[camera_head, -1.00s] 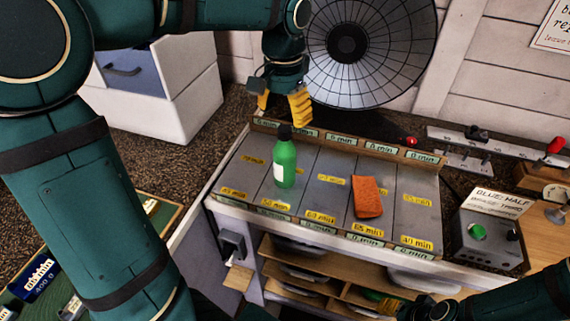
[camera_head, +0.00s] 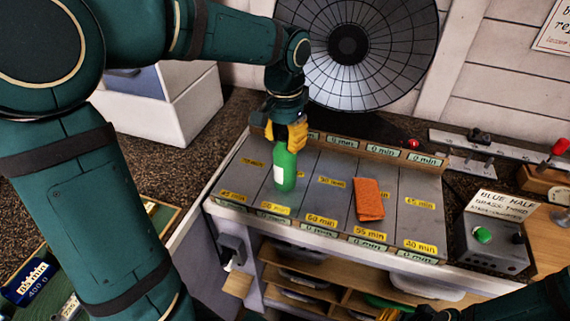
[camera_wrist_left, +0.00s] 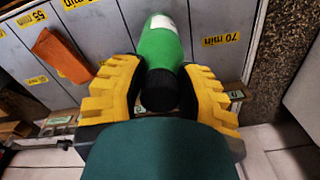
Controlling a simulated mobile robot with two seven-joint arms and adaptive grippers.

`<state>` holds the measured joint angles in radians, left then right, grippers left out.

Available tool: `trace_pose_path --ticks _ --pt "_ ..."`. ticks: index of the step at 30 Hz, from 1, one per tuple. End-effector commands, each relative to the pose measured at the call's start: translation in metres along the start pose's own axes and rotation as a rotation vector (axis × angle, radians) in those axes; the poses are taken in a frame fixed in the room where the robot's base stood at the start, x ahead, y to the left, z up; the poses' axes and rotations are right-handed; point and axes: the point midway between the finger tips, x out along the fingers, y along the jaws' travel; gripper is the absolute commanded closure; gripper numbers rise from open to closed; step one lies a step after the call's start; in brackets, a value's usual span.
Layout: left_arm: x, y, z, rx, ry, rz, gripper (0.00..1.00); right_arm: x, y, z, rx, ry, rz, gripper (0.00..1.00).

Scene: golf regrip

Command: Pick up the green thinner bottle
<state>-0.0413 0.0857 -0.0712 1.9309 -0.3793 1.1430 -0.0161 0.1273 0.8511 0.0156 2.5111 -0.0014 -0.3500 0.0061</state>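The green thinner bottle (camera_head: 285,172) stands upright on the grey panel with yellow time labels, near its left side. A white label shows on it. In the left wrist view the bottle (camera_wrist_left: 162,50) lies between my fingers, with its black cap (camera_wrist_left: 159,92) toward my palm. The fingers (camera_wrist_left: 161,85) look spread, and a firm hold does not show.
An orange block (camera_head: 369,199) lies on the panel right of the bottle. A control box (camera_head: 490,240) with a green button stands farther right.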

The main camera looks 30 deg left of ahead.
Motion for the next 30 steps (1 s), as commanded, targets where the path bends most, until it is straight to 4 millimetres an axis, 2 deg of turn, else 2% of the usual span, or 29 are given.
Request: trace_pose_path --ticks 1,2,11,14,17,24,30 --pt "0.000 0.000 0.000 0.000 0.000 0.000 0.91 0.000 0.000 0.000 0.000 0.000 0.000 0.53" --pt "0.000 0.000 0.000 0.000 0.000 0.000 1.00 0.000 0.000 0.000 0.000 0.000 0.000 0.53" --pt "-0.001 0.000 0.000 0.000 0.001 0.000 1.00 0.000 0.000 0.000 0.000 0.000 0.000 0.53" --pt "-0.006 0.000 -0.001 0.000 0.002 0.000 1.00 -0.002 -0.001 -0.001 0.001 0.001 0.000 0.53" --pt "-0.020 0.000 -0.001 0.000 0.003 -0.001 1.00 -0.005 -0.002 -0.002 0.001 0.004 0.000 0.53" --pt "-0.068 0.000 -0.001 -0.001 0.004 0.000 1.00 -0.016 -0.006 -0.006 0.004 0.014 0.002 0.53" --pt "-0.094 0.000 -0.001 0.001 0.002 0.000 1.00 -0.021 -0.008 -0.009 0.006 0.020 0.002 0.53"
